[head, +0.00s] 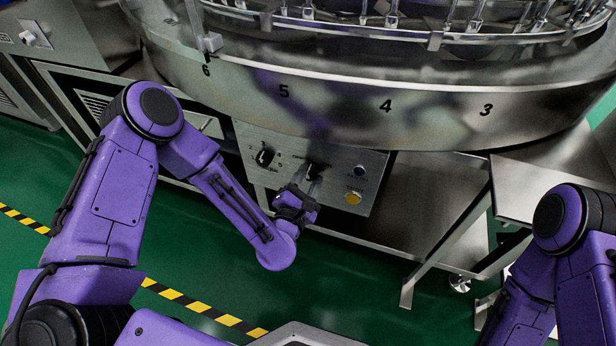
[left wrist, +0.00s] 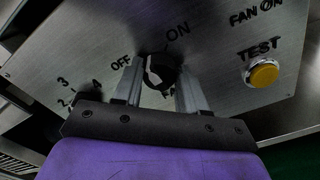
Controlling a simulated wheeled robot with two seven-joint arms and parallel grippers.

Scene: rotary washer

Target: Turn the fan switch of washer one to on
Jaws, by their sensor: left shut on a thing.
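The washer's metal control panel (head: 335,200) sits below the round drum. The fan switch (left wrist: 160,70) is a black rotary knob between the OFF and ON labels in the left wrist view. In the head view it is partly hidden by my left gripper (head: 311,176). In the left wrist view my left gripper (left wrist: 160,82) has one finger on each side of the knob and is shut on it. I cannot clearly tell which label the knob points to. My right arm shows at the lower right of the head view, but its gripper is out of view.
A second black knob (head: 264,157), with numbered positions, sits left on the panel. The drum rim (head: 390,110) overhangs the panel. A metal side table (head: 545,170) stands at right.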

